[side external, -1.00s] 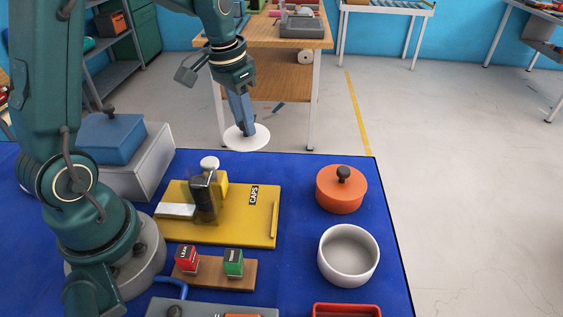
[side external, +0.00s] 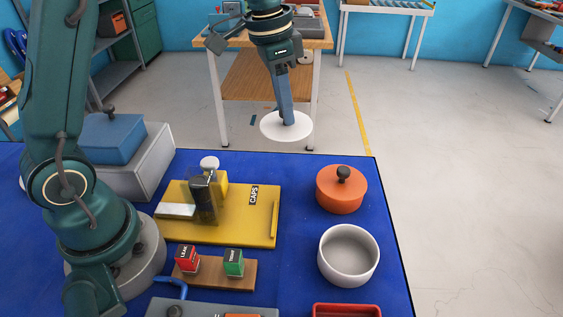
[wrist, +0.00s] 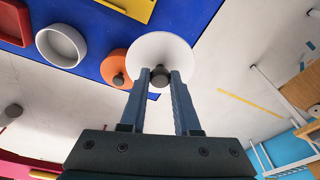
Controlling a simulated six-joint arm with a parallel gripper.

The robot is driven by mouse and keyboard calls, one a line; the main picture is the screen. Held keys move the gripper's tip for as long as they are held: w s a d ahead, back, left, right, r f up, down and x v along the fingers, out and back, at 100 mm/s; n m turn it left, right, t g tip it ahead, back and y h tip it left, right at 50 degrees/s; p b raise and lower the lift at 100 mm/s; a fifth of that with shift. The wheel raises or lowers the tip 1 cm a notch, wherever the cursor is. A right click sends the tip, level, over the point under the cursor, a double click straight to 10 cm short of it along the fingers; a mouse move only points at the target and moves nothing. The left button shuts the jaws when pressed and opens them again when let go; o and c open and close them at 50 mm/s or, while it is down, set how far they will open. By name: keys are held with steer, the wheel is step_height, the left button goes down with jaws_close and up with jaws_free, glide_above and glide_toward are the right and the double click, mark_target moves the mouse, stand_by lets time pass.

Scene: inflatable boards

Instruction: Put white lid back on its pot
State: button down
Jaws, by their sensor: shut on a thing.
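My gripper (side external: 285,116) is shut on the dark knob of the white lid (side external: 270,127) and holds it in the air, over the far edge of the blue table. In the wrist view the two fingers of my gripper (wrist: 159,78) pinch the knob, with the white lid (wrist: 160,48) beyond them. The white pot (side external: 348,256) stands open and empty at the right of the table. It also shows in the wrist view (wrist: 61,46). The lid is well apart from the pot, up and to its left in the side view.
An orange pot (side external: 341,192) with its lid on stands just behind the white pot. A yellow board (side external: 235,228) with a clamp, a wooden block holding red and green pieces (side external: 215,272), and a red tray (side external: 346,310) are on the table (side external: 300,220). A blue box (side external: 112,138) sits at left.

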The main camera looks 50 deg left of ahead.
steer(key=s+d+f+m+g, duration=0.1)
steer(key=s+d+m, duration=0.25)
steer(key=d, duration=0.65)
steer(key=s+d+f+m, duration=0.15)
steer(key=d+m, duration=0.25)
steer(key=d, duration=0.7)
steer(key=shift+n+h, duration=0.25)
steer(key=shift+h, duration=0.15)
steer(key=shift+s+f, duration=0.15)
steer(key=shift+f, duration=1.4)
steer(key=shift+s+f, duration=0.1)
steer(key=shift+f, duration=1.4)
steer(key=shift+a, duration=0.1)
steer(key=shift+c, duration=0.4)
jaws_free()
steer(key=shift+r, duration=0.15)
step_height(320, 180, up, 7)
steer(key=shift+a, duration=0.1)
